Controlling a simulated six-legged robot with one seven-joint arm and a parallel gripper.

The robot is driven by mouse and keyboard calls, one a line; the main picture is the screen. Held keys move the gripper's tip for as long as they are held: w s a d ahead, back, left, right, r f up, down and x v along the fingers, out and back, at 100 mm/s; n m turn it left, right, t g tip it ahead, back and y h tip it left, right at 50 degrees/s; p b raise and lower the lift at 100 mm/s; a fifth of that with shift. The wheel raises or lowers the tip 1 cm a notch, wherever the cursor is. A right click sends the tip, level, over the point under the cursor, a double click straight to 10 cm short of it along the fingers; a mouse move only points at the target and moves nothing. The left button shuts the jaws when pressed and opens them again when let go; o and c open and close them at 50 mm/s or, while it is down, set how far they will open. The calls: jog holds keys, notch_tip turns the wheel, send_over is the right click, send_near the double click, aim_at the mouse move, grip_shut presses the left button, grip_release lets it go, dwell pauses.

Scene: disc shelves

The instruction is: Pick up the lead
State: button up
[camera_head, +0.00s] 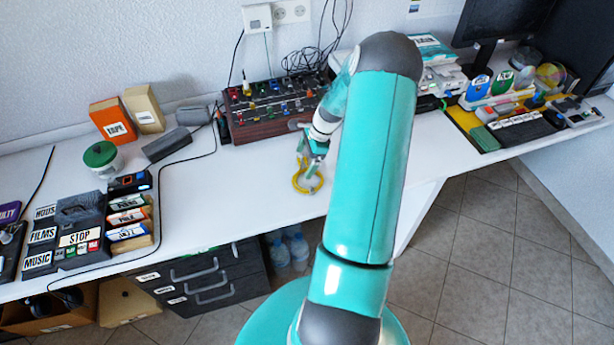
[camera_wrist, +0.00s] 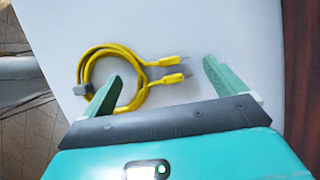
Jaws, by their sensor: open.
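The lead is a yellow coiled cable (camera_wrist: 128,57) with two plug ends and a small grey clip. It lies on the white table, and in the head view it shows as a yellow ring (camera_head: 300,184) near the table's front edge. My gripper (camera_wrist: 165,85) is open, with its green fingers spread apart. In the wrist view the left finger overlaps the coil and the plug ends lie between the fingers. In the head view my gripper (camera_head: 310,172) is right over the lead. I cannot tell whether the fingers touch it.
A wooden-sided box with coloured knobs (camera_head: 270,108) stands behind my gripper. Grey blocks (camera_head: 168,144), a green-lidded jar (camera_head: 102,157) and labelled disc trays (camera_head: 75,235) are to the left. The white table (camera_head: 235,180) is clear left of the lead. Drawers (camera_head: 205,280) are below.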

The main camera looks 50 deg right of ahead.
jog(key=c, duration=1.2)
jog(key=shift+r, duration=0.1)
jog(key=shift+r, duration=0.6)
jog(key=s+a+r, duration=0.9)
jog(key=a+r, duration=0.1)
jog(key=r, duration=0.1)
jog(key=shift+s+a+r, duration=0.15)
jog(key=shift+a+r, duration=0.1)
jog(key=shift+r, duration=0.05)
